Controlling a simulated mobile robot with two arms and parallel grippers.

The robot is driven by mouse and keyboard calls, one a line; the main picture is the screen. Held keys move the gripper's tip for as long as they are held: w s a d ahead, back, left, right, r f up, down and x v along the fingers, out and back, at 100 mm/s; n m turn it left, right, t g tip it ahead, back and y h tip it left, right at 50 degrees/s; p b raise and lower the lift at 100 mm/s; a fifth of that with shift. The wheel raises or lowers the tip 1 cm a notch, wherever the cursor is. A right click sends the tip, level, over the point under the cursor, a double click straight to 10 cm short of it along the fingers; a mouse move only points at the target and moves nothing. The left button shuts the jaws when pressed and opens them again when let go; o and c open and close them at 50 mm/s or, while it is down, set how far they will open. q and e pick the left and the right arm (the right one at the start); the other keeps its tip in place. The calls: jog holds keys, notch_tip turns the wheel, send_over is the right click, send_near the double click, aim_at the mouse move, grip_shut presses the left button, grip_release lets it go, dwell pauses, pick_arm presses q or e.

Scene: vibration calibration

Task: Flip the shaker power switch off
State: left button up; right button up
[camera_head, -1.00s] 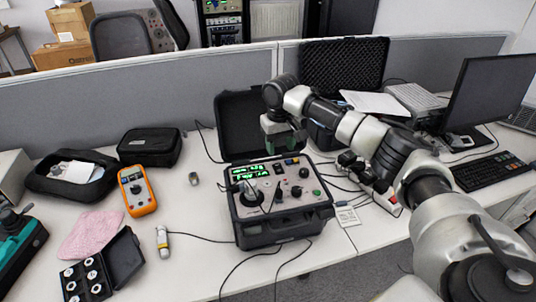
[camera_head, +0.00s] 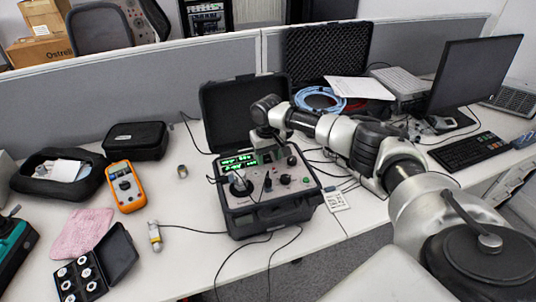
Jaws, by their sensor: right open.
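The shaker (camera_head: 262,218) is a black hard case with its lid raised, standing mid-table. Its grey panel (camera_head: 290,195) carries a lit green display, several knobs and a silver post. My right gripper (camera_head: 271,147) points down over the back edge of the panel, just right of the display (camera_head: 238,163). It is open, with its fingertips small and partly lost against the dark panel. The power switch cannot be made out clearly; the gripper covers part of the back of the panel. I cannot tell whether the gripper touches the panel. My left gripper is out of view.
Left of the shaker are a vibration sensor (camera_head: 154,236) on a cable, an orange multimeter (camera_head: 125,187) and a black pouch (camera_head: 136,141). Behind my right arm are a foam-lined case (camera_head: 326,52) and coiled blue cable (camera_head: 320,97). A grey partition (camera_head: 130,93) stands behind.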

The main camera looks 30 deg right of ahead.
jog(key=shift+c, duration=0.6)
jog(key=c, duration=0.8)
jog(key=shift+w+g, duration=0.25)
jog(key=shift+g, duration=0.25)
jog(key=shift+w+g+b, duration=0.15)
jog(key=shift+g+b, duration=0.45)
jog(key=shift+b, duration=0.4)
jog(key=shift+r+g+y+b, duration=0.15)
jog(key=shift+g+y+b, duration=0.15)
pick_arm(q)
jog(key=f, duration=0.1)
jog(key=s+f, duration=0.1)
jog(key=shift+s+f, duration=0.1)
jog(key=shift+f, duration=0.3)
pick_arm(e)
jog(key=shift+d+r, duration=0.1)
jog(key=o, duration=0.9)
